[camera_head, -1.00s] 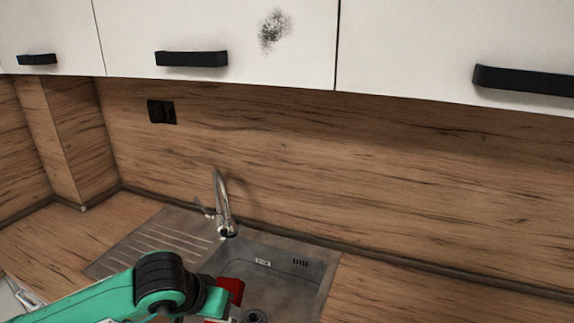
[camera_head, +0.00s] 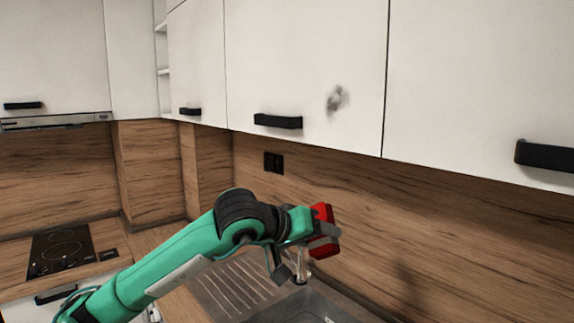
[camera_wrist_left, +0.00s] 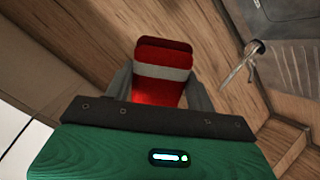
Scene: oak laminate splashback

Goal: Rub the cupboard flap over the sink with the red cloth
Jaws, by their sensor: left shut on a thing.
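The white cupboard flap (camera_head: 290,60) over the sink has a grey smudge (camera_head: 337,98) right of its black handle (camera_head: 278,121). My left gripper (camera_head: 325,236) is shut on the red cloth (camera_head: 320,216), in front of the wood splashback, close to the tap and below the flap. The cloth is clear of the flap. In the left wrist view the cloth (camera_wrist_left: 163,57), with a pale band across it, sits between the two grey fingers (camera_wrist_left: 160,85). My right gripper is not in view.
The sink (camera_head: 295,306) and chrome tap (camera_head: 302,268) lie below the left gripper; the arm partly hides the tap. A socket (camera_head: 273,162) is on the splashback. A hob (camera_head: 65,250) is at left. The space before the flap is clear.

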